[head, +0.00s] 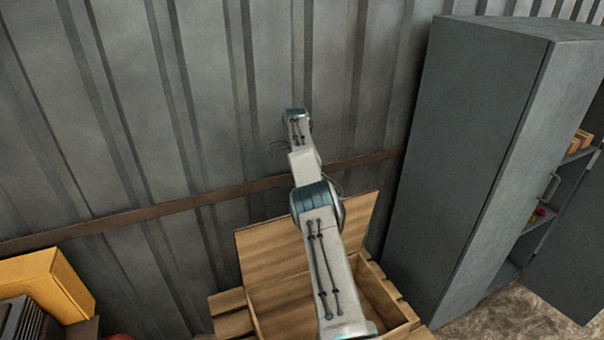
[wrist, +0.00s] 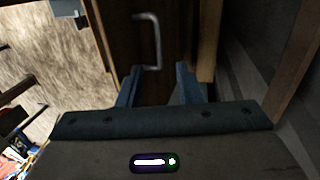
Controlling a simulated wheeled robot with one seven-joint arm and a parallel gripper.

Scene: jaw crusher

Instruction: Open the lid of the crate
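The wooden crate (head: 399,330) stands at the bottom centre of the head view, partly behind my arm. Its lid (head: 268,249) is raised and stands up at the crate's back, toward the wall; part of the inside shows. In the wrist view, my gripper (wrist: 158,80) has its two blue fingers apart with nothing seen between them. Beyond the fingertips is a dark brown wooden panel with a metal handle (wrist: 153,42); I cannot tell for sure which part of the crate it is. In the head view the fingers cannot be made out.
A tall grey cabinet (head: 455,150) stands at the right, with shelves and an open door. A ribbed metal wall (head: 190,110) with a brown rail is behind the crate. A yellow box (head: 50,285) is at the lower left. Bare floor (head: 500,312) shows at the lower right.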

